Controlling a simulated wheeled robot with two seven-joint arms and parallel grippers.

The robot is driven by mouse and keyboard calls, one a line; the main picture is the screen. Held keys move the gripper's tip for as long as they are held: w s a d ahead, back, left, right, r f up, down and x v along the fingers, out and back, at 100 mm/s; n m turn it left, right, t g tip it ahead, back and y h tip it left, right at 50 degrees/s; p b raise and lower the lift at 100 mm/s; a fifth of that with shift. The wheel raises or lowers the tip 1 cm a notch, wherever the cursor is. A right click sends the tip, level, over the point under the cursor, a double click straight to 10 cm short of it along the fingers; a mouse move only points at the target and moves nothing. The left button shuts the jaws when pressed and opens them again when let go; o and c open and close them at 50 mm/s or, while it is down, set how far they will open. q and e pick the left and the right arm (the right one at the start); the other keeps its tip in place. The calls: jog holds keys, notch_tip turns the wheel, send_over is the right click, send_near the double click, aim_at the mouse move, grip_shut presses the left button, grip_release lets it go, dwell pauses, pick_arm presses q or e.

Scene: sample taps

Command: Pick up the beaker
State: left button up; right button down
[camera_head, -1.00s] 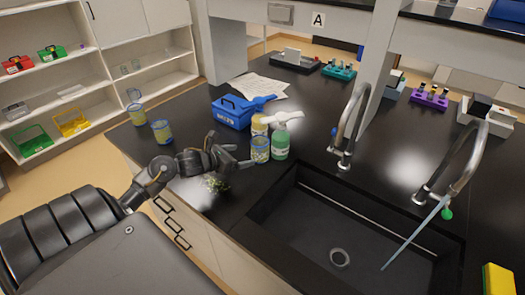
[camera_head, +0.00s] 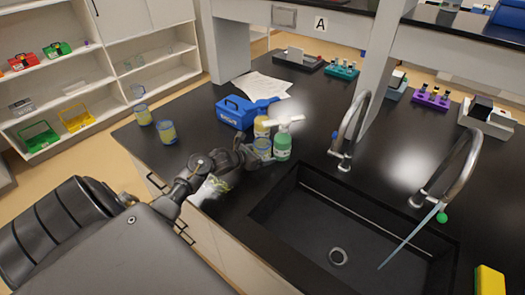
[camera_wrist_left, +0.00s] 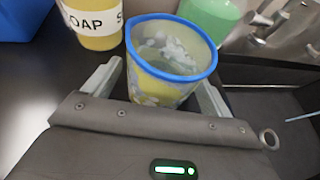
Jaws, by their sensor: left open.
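My left gripper (camera_head: 250,152) is open at the beaker. In the left wrist view its two fingers (camera_wrist_left: 155,90) lie to either side of the beaker's lower part, whose base is hidden by the gripper body. Two more blue-rimmed beakers stand at the counter's left, one (camera_head: 142,115) behind the other (camera_head: 165,132). My right gripper is not in view.
A yellow soap bottle (camera_wrist_left: 92,22) and a green bottle (camera_head: 282,145) stand close behind the beaker. A blue box (camera_head: 237,112) is farther back. The sink (camera_head: 340,225) opens to the right, with two taps (camera_head: 343,140) behind it.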

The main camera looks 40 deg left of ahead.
aim_at(255, 149)
pick_arm(q)
jog(key=c, duration=1.1)
jog(key=shift+r, duration=0.15)
jog(key=shift+r+b, duration=0.6)
jog(key=shift+s+a+r+b, duration=0.1)
jog(key=shift+s+r+b, duration=0.25)
jog(key=shift+r+b, duration=0.35)
jog(key=s+a+b, duration=0.1)
jog(key=s, duration=0.4)
jog(key=s+a+b, duration=0.1)
jog(key=s+b, duration=0.1)
jog(key=s, duration=0.3)
jog(key=s+b, duration=0.1)
jog(key=s, duration=0.4)
jog(key=shift+s+a+r+b, duration=0.15)
jog(key=shift+s+a+b, duration=0.15)
jog(key=shift+s+a, duration=0.1)
jog(key=shift+s+a+r, duration=0.15)
jog(key=shift+s, duration=0.45)
